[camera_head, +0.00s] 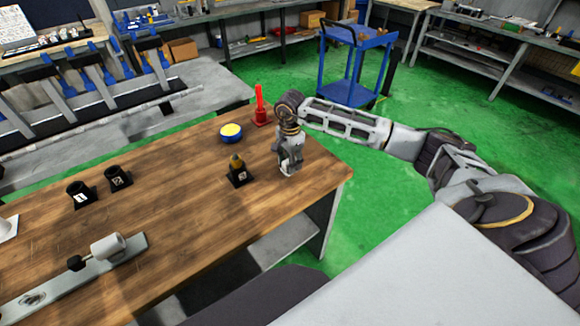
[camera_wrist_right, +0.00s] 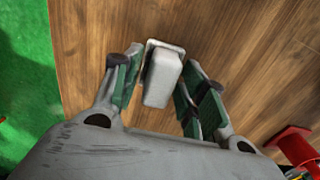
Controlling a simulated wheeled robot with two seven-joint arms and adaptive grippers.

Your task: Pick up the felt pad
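A small off-white block, which looks like the felt pad (camera_wrist_right: 162,76), lies on the wooden table between the fingers of my right gripper (camera_wrist_right: 165,85) in the wrist view. The green-lined fingers stand apart on either side of it, with a gap visible on the right; contact on the left is hard to judge. In the head view my right gripper (camera_head: 287,166) points down at the table near its right end and mostly hides the pad. My left gripper is not in view.
The wooden table (camera_head: 190,222) carries a black holder with a brown-topped piece (camera_head: 238,172), a blue-yellow round container (camera_head: 231,132) and a red stand (camera_head: 261,112) near my right gripper. Black cups (camera_head: 80,194) stand farther left. A blue cart (camera_head: 352,65) stands beyond.

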